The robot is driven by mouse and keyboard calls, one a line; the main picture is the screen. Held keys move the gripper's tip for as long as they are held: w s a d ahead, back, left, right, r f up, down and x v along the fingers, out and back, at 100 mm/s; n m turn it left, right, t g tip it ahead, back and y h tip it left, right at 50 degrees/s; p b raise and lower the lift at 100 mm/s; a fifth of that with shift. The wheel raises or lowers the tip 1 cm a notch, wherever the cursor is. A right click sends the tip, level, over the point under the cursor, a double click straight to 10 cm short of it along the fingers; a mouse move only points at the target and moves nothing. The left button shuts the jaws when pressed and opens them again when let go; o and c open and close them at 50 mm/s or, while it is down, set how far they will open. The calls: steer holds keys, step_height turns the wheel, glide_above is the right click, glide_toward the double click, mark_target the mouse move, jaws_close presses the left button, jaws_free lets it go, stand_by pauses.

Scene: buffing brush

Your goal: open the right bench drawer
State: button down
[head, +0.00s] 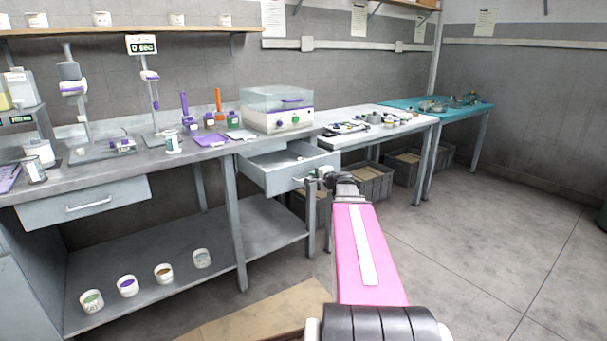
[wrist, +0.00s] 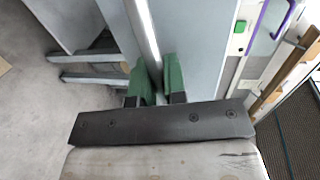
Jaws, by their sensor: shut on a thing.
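The right bench drawer (head: 278,178) is grey and stands pulled partway out of the bench. Its inside shows from above, with a small pale item in it. My gripper (head: 314,178) is at the drawer's front, where the handle is mostly hidden behind it. In the wrist view, the two green fingertips (wrist: 159,82) are closed on a pale metal bar, the drawer handle (wrist: 147,32). The left bench drawer (head: 84,202) is shut, with a bar handle on its front.
The bench top (head: 213,150) carries a clear-lidded machine (head: 277,109) above the open drawer, plus bottles and stands. Several cups sit on the lower shelf (head: 264,224). Grey crates (head: 370,184) stand under the white table to the right.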

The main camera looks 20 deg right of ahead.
steer(key=shift+f+v, duration=0.2)
steer(key=shift+v, duration=0.85)
steer(key=shift+f+v, duration=0.25)
steer(key=shift+v, duration=0.75)
steer(key=shift+s, duration=0.1)
steer(key=c, duration=1.2)
jaws_free()
steer(key=v, duration=1)
steer(key=shift+s+d, duration=0.15)
steer(key=shift+s, duration=0.25)
